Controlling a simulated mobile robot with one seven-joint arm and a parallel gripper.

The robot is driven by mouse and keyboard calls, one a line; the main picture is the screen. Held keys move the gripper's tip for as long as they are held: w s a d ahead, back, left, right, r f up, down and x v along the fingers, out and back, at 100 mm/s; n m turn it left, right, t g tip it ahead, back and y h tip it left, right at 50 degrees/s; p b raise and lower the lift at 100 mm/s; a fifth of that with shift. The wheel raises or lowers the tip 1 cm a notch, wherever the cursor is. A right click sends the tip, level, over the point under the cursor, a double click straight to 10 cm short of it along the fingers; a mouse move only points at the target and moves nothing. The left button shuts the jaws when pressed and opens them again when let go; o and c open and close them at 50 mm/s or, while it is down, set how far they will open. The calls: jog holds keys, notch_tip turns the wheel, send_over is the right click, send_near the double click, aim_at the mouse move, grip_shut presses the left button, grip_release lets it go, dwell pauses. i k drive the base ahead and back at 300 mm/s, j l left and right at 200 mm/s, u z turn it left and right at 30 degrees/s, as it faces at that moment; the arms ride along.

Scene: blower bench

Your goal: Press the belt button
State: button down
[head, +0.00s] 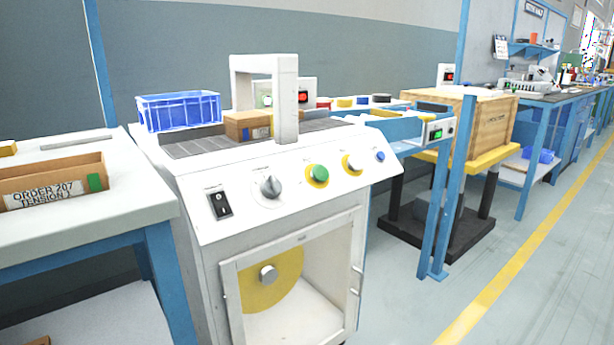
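A white machine (200,176) has a sloped front panel with several controls. From left to right these are a black rocker switch (220,205), a grey rotary knob (270,187), a large green button (318,174) in a yellow ring, a white button (352,163) with yellow around it, and a small blue button (380,156). The small labels above them are too small to read, so I cannot tell which is the belt button. A dark belt (195,148) runs across the top. My gripper is not in view.
A blue crate (180,112) and a brown box (240,126) sit on the machine top, the box beside a white arch (287,100). A table (130,205) with an order tray (50,183) stands left. A wooden crate (492,125) is right. Floor (420,315) at front right is clear.

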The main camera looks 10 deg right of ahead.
aim_at(356, 162)
jog(key=i+l+z, duration=0.2)
jog(key=l+z, duration=0.15)
jog(key=i+l+z, duration=0.25)
jog(key=z, duration=0.15)
